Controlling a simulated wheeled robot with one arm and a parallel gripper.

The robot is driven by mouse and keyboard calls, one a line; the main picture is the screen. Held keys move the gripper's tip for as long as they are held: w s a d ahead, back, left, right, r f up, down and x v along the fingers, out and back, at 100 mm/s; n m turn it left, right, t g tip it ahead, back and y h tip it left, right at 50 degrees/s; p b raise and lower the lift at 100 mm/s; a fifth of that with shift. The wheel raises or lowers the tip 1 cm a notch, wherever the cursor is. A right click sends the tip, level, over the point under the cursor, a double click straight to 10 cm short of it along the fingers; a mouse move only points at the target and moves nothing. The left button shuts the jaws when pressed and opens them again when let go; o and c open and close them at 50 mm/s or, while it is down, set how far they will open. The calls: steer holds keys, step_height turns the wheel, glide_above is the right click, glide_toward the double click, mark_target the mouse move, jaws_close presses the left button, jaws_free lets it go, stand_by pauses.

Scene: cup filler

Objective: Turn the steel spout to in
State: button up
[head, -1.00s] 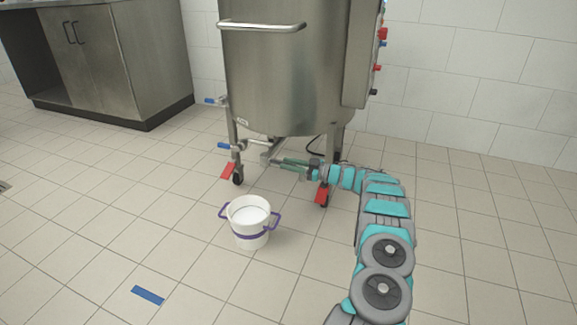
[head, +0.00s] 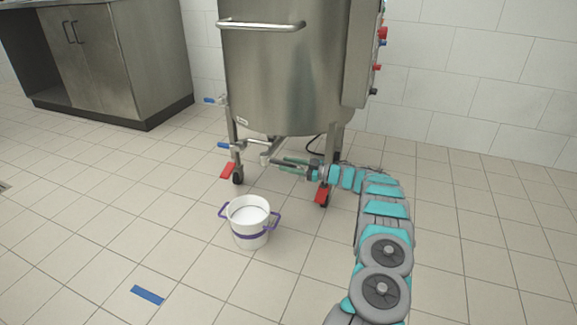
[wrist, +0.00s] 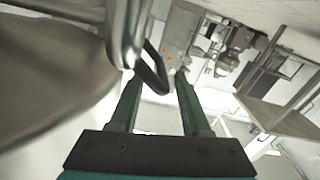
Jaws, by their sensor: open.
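The steel spout (head: 266,158) is a bent tube under the big steel tank, behind and above the white bucket in the head view. In the wrist view my gripper (wrist: 158,82) is open with a gap between the fingers. I cannot tell whether a finger touches the spout.
The tank (head: 285,80) stands on wheeled legs with red pedals (head: 228,170). Blue-handled valves (head: 222,145) are at its left. A white bucket (head: 249,232) with purple handles stands on the floor in front. A blue floor mark (head: 147,295) lies front left. A steel cabinet (head: 110,65) stands back left.

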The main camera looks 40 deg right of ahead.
steer(key=shift+p+v, duration=0.4)
steer(key=shift+v, duration=3.5)
